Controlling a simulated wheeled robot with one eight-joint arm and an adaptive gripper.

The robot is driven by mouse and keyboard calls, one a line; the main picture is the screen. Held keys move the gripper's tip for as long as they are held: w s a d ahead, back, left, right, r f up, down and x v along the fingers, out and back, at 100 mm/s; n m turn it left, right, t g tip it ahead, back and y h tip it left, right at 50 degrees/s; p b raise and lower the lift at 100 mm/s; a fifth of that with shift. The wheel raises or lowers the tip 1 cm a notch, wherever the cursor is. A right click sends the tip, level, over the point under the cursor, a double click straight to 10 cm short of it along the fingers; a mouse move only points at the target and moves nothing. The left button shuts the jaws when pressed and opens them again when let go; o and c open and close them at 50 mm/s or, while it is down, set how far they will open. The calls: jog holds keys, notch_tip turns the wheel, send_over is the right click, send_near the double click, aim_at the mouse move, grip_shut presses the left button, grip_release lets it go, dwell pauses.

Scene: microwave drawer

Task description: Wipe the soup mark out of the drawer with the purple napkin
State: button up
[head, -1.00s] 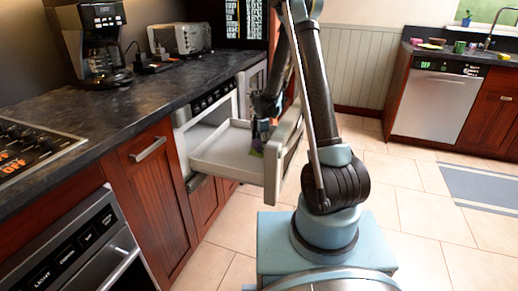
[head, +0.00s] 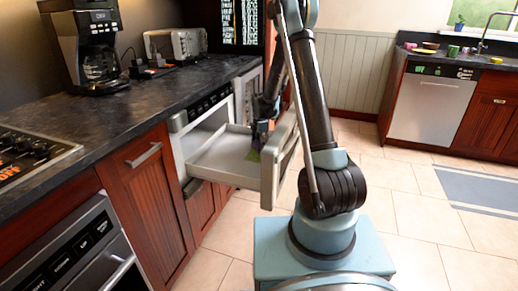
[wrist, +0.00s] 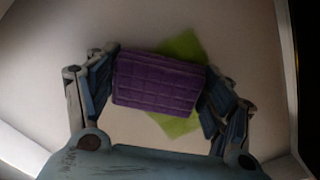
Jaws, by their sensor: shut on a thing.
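The purple napkin (wrist: 158,82) is a quilted block held between the two fingers of my gripper (wrist: 160,88) in the wrist view. My gripper is shut on it. Under the napkin lies a green soup mark (wrist: 184,46) on the pale drawer floor; its upper right and lower parts show, and the napkin hides its middle. I cannot tell whether the napkin touches the floor. In the head view the open microwave drawer (head: 214,160) stands out from the cabinets, with my gripper (head: 258,143) reaching down into it near its front panel. A bit of green (head: 253,156) shows beside the gripper.
The drawer's front panel (head: 270,172) and side walls bound the space around my gripper. The dark counter (head: 150,100) above holds a coffee maker (head: 88,52) and a toaster (head: 176,45). Tiled floor (head: 400,215) to the right is open.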

aim_at(256, 142)
jog(key=shift+w+d+f, duration=0.1)
jog(key=shift+w+d, duration=0.15)
jog(key=shift+w, duration=0.5)
jog(key=shift+w+d+f, duration=0.1)
jog(key=shift+w+d, duration=0.15)
jog(key=shift+w, duration=0.45)
jog(key=shift+w+a, duration=0.3)
jog(key=shift+a, duration=0.5)
jog(key=shift+s+a, duration=0.3)
jog(key=shift+s, duration=0.6)
jog(key=shift+s+a, duration=0.3)
jog(key=shift+s, duration=0.55)
jog(key=shift+s+a+f, duration=0.1)
jog(key=shift+s+a, duration=0.5)
jog(key=shift+s, duration=1.1)
jog(key=shift+s+a, duration=0.65)
jog(key=shift+s, duration=1.1)
jog(key=shift+s+a+f, duration=0.1)
jog(key=shift+s+a, duration=0.5)
jog(key=shift+s, duration=1.1)
jog(key=shift+w+a+r, duration=0.1)
jog(key=shift+w+a, duration=0.25)
jog(key=shift+a, duration=0.45)
jog(key=shift+w+d, duration=0.85)
jog(key=shift+w, duration=1.45)
jog(key=shift+w+d, duration=0.85)
jog(key=shift+w, duration=1.4)
jog(key=shift+w+d, duration=0.85)
jog(key=shift+w, duration=1.45)
jog(key=shift+r, duration=2.85)
